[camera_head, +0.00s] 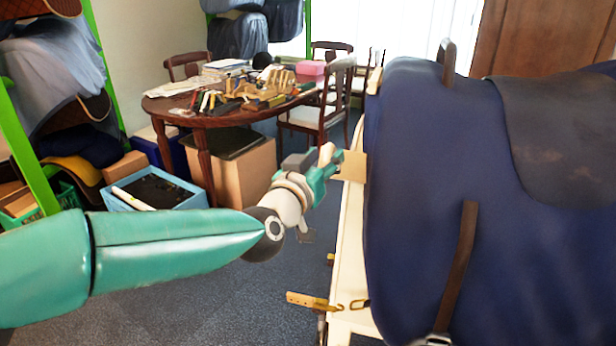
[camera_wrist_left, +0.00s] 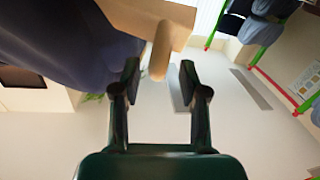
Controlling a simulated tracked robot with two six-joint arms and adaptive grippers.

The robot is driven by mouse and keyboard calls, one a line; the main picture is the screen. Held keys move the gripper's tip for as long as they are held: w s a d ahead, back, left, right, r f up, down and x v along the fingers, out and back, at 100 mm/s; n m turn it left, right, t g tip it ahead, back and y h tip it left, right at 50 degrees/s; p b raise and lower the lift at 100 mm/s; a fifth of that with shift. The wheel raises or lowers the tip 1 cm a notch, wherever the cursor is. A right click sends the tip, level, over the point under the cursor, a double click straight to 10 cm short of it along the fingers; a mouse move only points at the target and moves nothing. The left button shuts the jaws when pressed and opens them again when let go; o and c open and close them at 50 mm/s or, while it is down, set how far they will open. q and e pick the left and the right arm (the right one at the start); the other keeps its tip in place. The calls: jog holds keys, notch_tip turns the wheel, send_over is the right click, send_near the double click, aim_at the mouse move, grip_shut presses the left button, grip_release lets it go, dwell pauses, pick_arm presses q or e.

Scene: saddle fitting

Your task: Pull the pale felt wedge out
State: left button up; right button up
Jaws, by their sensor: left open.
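My left gripper (camera_head: 331,164) is at the left edge of the blue-covered saddle stand (camera_head: 430,180). Its fingers stand apart in the left wrist view (camera_wrist_left: 159,72). A pale, rounded tab (camera_wrist_left: 161,48) reaches down between the fingertips, with gaps visible on both sides. It sticks out by a flat tan piece (camera_wrist_left: 145,15), which also shows in the head view (camera_head: 354,167) at the stand's edge. I cannot tell for sure which of these pale pieces is the felt wedge. My right gripper is not in view.
A brown strap (camera_head: 458,265) hangs down the blue cover. A wooden tab (camera_head: 310,300) sticks out low on the pale stand frame (camera_head: 345,255). A cluttered round table (camera_head: 165,108), a cardboard box (camera_head: 245,165) and a blue crate (camera_head: 150,190) stand behind. Carpet is open below my arm.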

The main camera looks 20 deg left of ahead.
pick_arm(q)
jog(key=s, duration=1)
jog(key=shift+s+f, duration=0.1)
